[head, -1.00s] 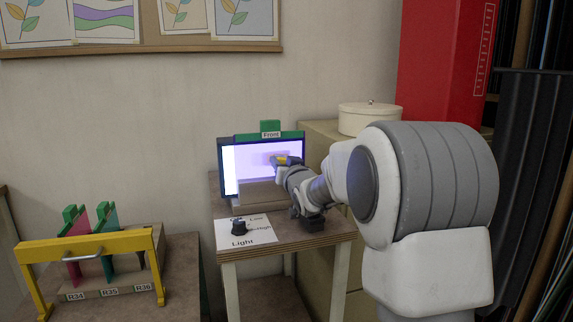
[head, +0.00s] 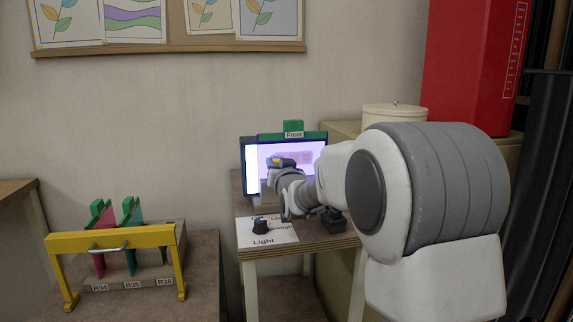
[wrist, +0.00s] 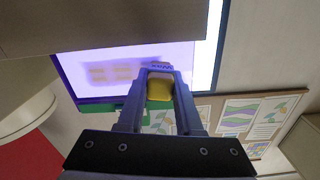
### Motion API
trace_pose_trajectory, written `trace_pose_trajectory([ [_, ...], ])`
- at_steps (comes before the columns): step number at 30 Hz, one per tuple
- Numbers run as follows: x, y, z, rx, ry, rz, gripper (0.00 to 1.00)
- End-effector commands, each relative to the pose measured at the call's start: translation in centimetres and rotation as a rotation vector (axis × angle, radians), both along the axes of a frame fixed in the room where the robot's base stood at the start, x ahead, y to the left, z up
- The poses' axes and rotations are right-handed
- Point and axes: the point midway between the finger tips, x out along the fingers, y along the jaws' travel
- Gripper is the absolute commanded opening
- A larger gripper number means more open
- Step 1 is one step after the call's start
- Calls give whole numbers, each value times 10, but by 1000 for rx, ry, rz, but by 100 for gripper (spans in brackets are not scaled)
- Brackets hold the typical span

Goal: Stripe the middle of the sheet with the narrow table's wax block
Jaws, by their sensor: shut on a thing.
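The sheet (head: 305,147) is a glowing lavender pane in a dark frame, with a green "Front" tab (head: 293,134) on top. It stands upright on the narrow table. My gripper (head: 283,162) is in front of its left part, at about mid-height. In the wrist view, my gripper (wrist: 160,85) is shut on the yellow wax block (wrist: 160,91), which has a pale end lettered "Wax". The block's tip is at or very near the sheet (wrist: 85,60); contact is unclear. A darker band with yellowish patches shows beside the block; I cannot tell whether it is wax or shadow.
The narrow table (head: 310,243) bears a light knob (head: 259,225) on a white "Light" card (head: 280,238). A white round tin (head: 394,117) stands on a cabinet behind my arm.

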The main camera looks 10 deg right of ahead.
Motion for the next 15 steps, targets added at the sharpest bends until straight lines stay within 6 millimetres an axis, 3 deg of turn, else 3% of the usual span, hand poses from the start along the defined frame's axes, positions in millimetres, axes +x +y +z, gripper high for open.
trace_pose_trajectory([
  [15,-6,5,1,-1,0,-2,0],
])
